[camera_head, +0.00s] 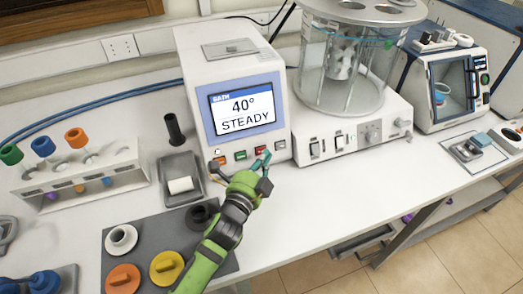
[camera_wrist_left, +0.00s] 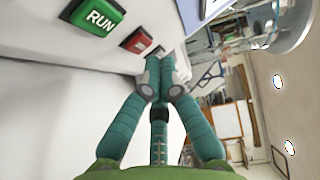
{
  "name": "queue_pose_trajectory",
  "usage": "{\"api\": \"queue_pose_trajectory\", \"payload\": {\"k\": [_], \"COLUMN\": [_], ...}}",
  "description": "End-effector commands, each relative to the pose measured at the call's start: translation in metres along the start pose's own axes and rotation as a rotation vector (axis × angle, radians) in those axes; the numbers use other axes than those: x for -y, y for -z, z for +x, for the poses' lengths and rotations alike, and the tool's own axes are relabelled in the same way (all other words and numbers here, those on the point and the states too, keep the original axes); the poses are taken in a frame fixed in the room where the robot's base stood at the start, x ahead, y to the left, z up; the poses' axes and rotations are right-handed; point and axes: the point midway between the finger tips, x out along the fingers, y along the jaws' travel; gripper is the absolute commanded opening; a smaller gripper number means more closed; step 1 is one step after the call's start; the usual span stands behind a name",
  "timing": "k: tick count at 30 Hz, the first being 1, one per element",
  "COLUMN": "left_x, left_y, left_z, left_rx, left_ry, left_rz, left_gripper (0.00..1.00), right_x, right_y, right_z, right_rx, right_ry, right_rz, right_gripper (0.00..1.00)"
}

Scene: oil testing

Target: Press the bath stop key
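The white bath unit (camera_head: 234,100) stands at the back of the bench, with its screen (camera_head: 243,107) reading BATH, 40° and STEADY. Below the screen is a row of keys, including a green key (camera_head: 240,155) and a red key (camera_head: 260,149). In the left wrist view, the green key (camera_wrist_left: 97,16) reads RUN; the red key (camera_wrist_left: 138,40) beside it has a label too small to read surely. My left gripper (camera_head: 265,158) has its teal fingertips together, just in front of the red key. The tips (camera_wrist_left: 165,68) look empty; contact with the key is unclear. My right gripper is out of view.
A glass bath vessel (camera_head: 348,60) on a white base is to the right. A test-tube rack (camera_head: 80,172) and a grey tray (camera_head: 180,180) are to the left. A dark mat (camera_head: 120,240) with coloured caps lies at the front. The bench right of my arm is clear.

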Motion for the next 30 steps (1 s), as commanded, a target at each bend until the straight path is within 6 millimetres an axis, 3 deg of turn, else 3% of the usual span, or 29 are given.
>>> {"api": "queue_pose_trajectory", "payload": {"k": [30], "left_x": [-0.0023], "left_y": [-0.0058], "left_z": [0.0061], "left_rx": [0.0], "left_ry": [0.0], "left_rz": [0.0], "left_gripper": [0.0], "right_x": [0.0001], "right_y": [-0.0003], "right_z": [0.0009], "right_rx": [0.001], "right_ry": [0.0], "right_rz": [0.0], "right_gripper": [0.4]}}
